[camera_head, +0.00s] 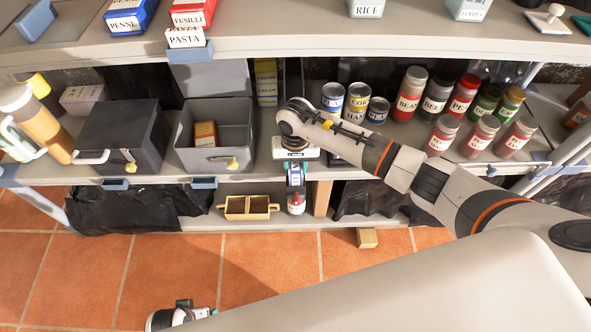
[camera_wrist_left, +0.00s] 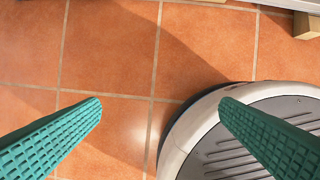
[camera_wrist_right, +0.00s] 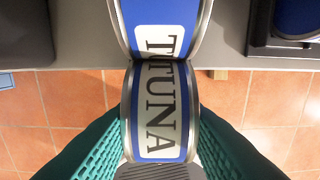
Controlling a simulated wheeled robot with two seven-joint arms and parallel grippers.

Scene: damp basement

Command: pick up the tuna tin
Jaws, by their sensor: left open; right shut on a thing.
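My right gripper (camera_head: 295,172) is at the front edge of the middle shelf, pointing down. In the right wrist view its green fingers stand on both sides of a blue tuna tin (camera_wrist_right: 160,108) with a white TUNA label, shut on it.
Left of the right gripper are an open grey bin (camera_head: 240,120) and a dark box (camera_head: 120,135). Several tins (camera_head: 357,102) and jars (camera_head: 410,95) stand to the right. Below are a wooden tray (camera_head: 248,208) and a red-topped bottle (camera_head: 296,203). The floor in front is mostly clear.

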